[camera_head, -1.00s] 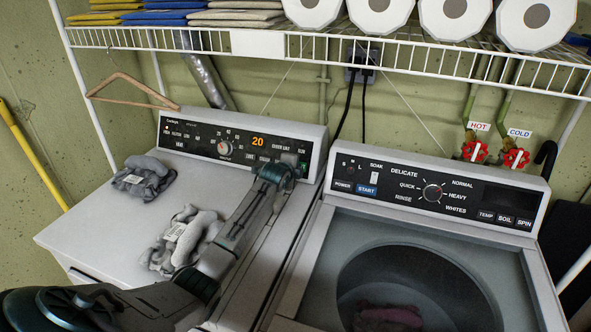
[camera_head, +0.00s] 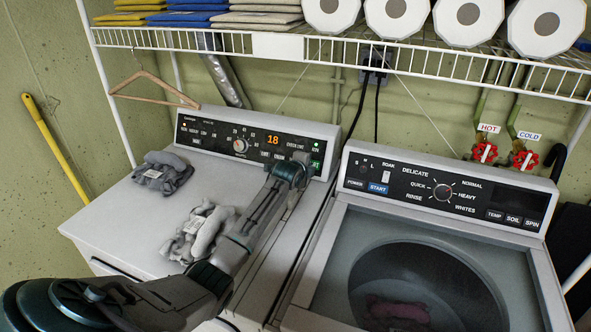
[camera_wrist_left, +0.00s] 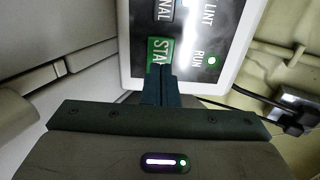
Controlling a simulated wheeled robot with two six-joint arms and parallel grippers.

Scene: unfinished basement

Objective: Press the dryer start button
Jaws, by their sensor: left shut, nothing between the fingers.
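The dryer (camera_head: 130,207) is the white machine on the left, with a tilted black control panel (camera_head: 207,133) reading 18. Its green start button (camera_head: 316,165) is at the panel's right end, partly hidden by my left gripper (camera_head: 302,159). In the left wrist view the green button (camera_wrist_left: 156,50) shows the letters "STA"; the shut, empty fingertips (camera_wrist_left: 161,70) cover the rest. I cannot tell whether they touch it. A green RUN light (camera_wrist_left: 212,61) is lit beside it. My right gripper is not in view.
Two grey cloth bundles (camera_head: 163,173) (camera_head: 199,232) lie on the dryer top. A washer (camera_head: 330,240) with its own blue START button (camera_head: 378,188) stands to the right. A wire shelf (camera_head: 350,55) with cloths and paper rolls hangs above; a wooden hanger (camera_head: 150,90) dangles from it.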

